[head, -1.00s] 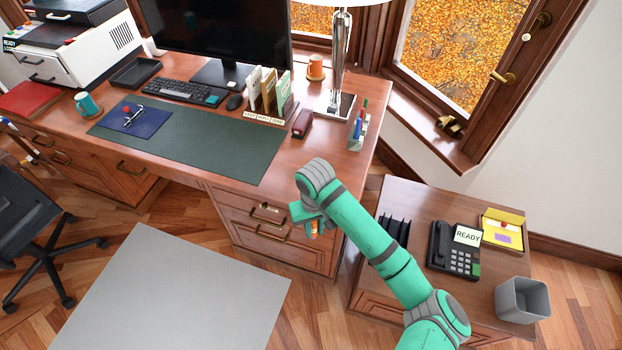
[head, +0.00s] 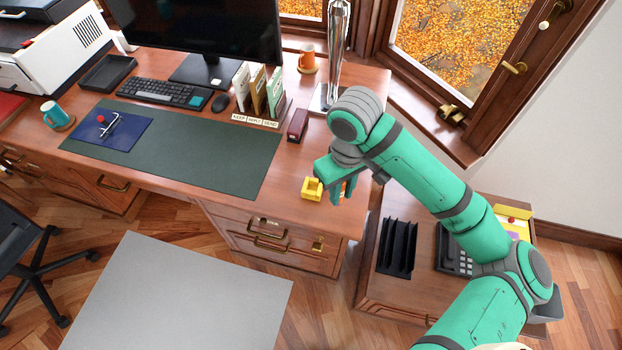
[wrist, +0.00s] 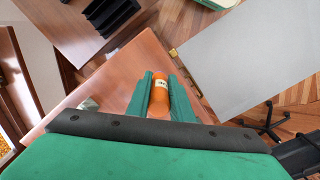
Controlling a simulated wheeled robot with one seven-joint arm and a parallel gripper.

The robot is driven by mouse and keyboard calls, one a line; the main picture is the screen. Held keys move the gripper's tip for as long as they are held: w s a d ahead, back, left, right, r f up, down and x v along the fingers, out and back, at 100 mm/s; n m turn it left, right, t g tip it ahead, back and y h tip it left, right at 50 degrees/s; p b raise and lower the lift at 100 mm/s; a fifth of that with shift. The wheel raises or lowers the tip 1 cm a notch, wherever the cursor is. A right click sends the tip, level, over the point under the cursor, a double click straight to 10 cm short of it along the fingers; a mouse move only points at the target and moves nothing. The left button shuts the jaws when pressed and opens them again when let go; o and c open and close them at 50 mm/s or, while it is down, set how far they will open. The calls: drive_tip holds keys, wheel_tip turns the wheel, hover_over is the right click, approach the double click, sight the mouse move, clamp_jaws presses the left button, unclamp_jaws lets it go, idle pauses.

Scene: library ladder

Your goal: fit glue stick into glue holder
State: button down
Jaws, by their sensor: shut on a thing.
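The glue stick (wrist: 160,104) is an orange cylinder with a pale label band, held between my green fingers in the wrist view. In the head view only a sliver of its orange shows at my fingers. My gripper (head: 340,194) is shut on it, above the desk's right front part. A small yellow block with a recess, which looks like the glue holder (head: 312,190), stands on the desk just left of my gripper in the head view. I cannot make out the holder in the wrist view. The gap between stick and desk is unclear.
A dark red stapler (head: 298,124) and a lamp stand (head: 337,60) are behind the holder. A green desk mat (head: 215,150) lies to the left. A black file rack (head: 397,248) is on the lower side cabinet. The desk's front edge is close.

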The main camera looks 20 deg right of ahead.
drive_tip(key=shift+w+a+f, duration=0.4)
drive_tip(key=shift+w+f, duration=1.65)
drive_tip(key=shift+w+a+f, duration=0.45)
drive_tip(key=shift+w+f, duration=1.65)
drive_tip(key=shift+w+a+f, duration=0.4)
drive_tip(key=shift+w+f, duration=1.65)
drive_tip(key=shift+f, duration=0.2)
drive_tip(key=c, duration=1.6)
unclamp_jaws()
drive_tip(key=shift+o, duration=0.2)
